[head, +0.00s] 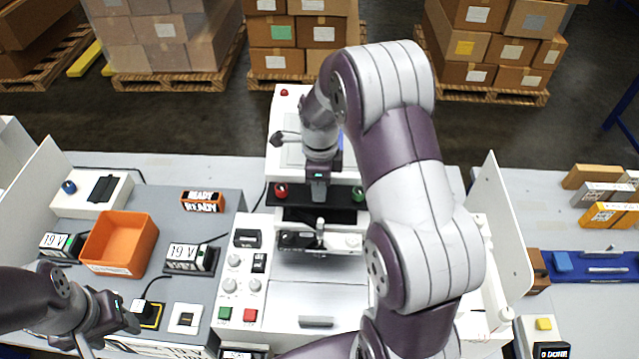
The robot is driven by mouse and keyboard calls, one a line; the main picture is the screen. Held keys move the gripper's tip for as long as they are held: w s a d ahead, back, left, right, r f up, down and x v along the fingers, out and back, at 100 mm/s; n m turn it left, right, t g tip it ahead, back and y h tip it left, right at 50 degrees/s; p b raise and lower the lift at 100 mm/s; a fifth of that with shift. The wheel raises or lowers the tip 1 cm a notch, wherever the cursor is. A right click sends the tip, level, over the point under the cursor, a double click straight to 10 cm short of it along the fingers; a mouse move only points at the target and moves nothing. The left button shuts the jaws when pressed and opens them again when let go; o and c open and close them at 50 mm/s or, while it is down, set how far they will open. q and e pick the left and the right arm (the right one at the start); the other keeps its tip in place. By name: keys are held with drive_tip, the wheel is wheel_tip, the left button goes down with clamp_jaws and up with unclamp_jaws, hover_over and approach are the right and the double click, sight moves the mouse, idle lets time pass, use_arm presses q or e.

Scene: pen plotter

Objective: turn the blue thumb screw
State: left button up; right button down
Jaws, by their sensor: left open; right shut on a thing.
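My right gripper (318,198) reaches down over the black bar (338,193) of the pen plotter, between a red knob (281,190) and a green knob (358,194). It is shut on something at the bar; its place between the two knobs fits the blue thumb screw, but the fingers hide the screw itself. A small patch of blue (341,140) shows behind my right wrist; I cannot tell what it is. Below the bar is the pen carriage (320,240) with an upright silver post. My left gripper (130,322) is open at the lower left, away from the plotter.
An orange bin (119,243), battery-like "19 V" blocks (190,258) and a panel with knobs and buttons (238,287) lie left of the bar. A white upright plate (499,225) stands at right. My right arm covers much of the plotter's right side.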

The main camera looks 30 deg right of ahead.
drive_tip(key=shift+w+r, duration=0.1)
drive_tip(key=c, duration=0.8)
unclamp_jaws()
drive_tip(key=shift+c, duration=0.2)
wheel_tip(320, 180, up, 6)
drive_tip(key=shift+r+b, duration=0.1)
drive_tip(key=shift+b, duration=0.5)
wheel_tip(320, 180, up, 6)
drive_tip(key=p, duration=0.5)
drive_tip(key=shift+r, duration=0.2)
